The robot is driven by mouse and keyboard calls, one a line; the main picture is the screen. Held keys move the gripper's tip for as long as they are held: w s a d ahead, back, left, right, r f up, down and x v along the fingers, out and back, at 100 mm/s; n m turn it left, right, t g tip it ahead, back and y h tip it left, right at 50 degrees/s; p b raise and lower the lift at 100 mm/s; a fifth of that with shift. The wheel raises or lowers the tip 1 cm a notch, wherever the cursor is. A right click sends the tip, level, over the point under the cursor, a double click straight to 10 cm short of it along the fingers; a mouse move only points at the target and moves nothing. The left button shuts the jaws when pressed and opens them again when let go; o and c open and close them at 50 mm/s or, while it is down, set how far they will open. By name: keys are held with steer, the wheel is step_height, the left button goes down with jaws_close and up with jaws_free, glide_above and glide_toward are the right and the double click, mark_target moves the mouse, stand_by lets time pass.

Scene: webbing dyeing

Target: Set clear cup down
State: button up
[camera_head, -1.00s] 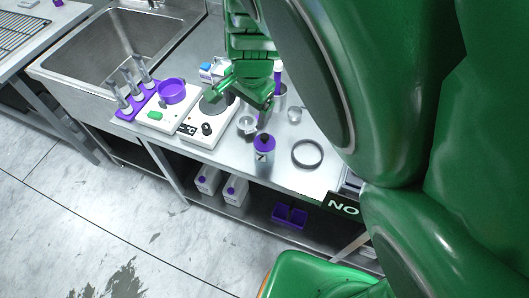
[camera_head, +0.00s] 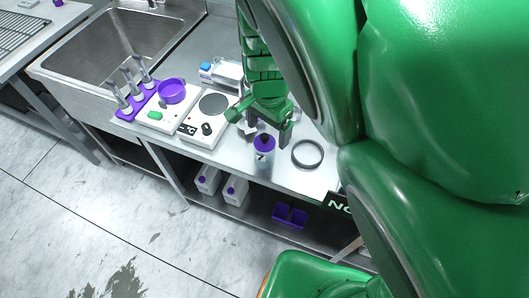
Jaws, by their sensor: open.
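A small clear cup (camera_head: 247,128) stands on the steel bench and shows only in part, beside and behind my gripper. My gripper (camera_head: 266,129) is low over the bench, pointing down with its fingers apart. It is just behind the bottle with the purple cap (camera_head: 264,147). I see nothing clearly held between the fingers, though the arm and the bottle hide part of that space. I cannot tell whether a finger touches the cup.
A hot plate (camera_head: 203,132) and a white device (camera_head: 155,119) bearing a purple bowl (camera_head: 172,91) stand left. A dark ring (camera_head: 307,154) lies right of the bottle. The sink (camera_head: 125,40) is at the back left. Bare bench shows near the front edge.

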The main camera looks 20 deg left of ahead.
mark_target(265, 142)
steer(key=shift+s+a+f, duration=0.1)
steer(key=shift+a+f, duration=0.1)
steer(key=shift+f, duration=1.8)
steer(key=shift+s+a+f, duration=0.1)
steer(key=shift+a+f, duration=0.05)
steer(key=shift+f, duration=1.8)
steer(key=c, duration=1.3)
